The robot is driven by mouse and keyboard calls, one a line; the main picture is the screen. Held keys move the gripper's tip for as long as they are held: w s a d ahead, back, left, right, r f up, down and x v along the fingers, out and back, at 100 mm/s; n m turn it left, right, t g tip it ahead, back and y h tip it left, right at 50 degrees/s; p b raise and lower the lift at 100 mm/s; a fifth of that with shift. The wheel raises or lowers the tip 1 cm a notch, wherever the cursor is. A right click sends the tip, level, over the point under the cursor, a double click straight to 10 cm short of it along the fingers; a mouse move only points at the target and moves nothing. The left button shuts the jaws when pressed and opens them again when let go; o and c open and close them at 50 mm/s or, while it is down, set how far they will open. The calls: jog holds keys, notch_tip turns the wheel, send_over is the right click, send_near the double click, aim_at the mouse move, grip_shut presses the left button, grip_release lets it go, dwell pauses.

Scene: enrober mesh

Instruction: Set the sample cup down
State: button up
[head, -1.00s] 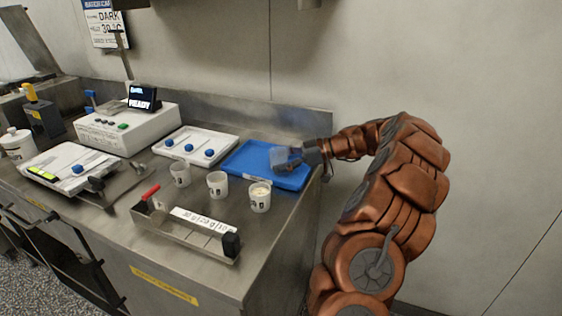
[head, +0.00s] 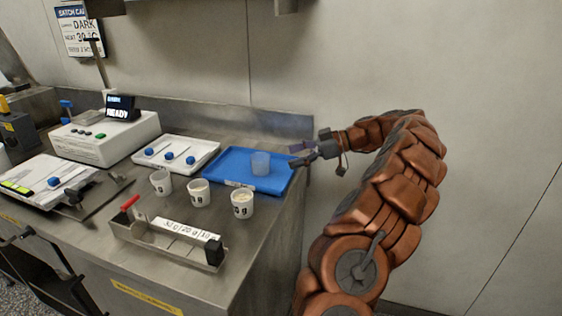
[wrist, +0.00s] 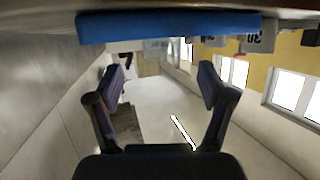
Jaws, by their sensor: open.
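The sample cup (head: 261,163), clear and bluish, stands upright on the blue tray (head: 225,178) at the right end of the steel bench. My gripper (head: 297,156) is just right of the cup, apart from it, near the tray's right edge. In the wrist view my gripper (wrist: 166,85) has its two fingers spread wide with nothing between them. The tray's blue edge (wrist: 165,26) crosses the top of that view.
Three white cups (head: 242,204) stand in front of the tray, behind a metal holder with a red handle (head: 165,238). A white tray with blue knobs (head: 176,153) is left of the blue tray. A white machine (head: 105,137) stands farther left. The wall is behind.

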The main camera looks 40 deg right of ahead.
jog(key=shift+v, duration=1.15)
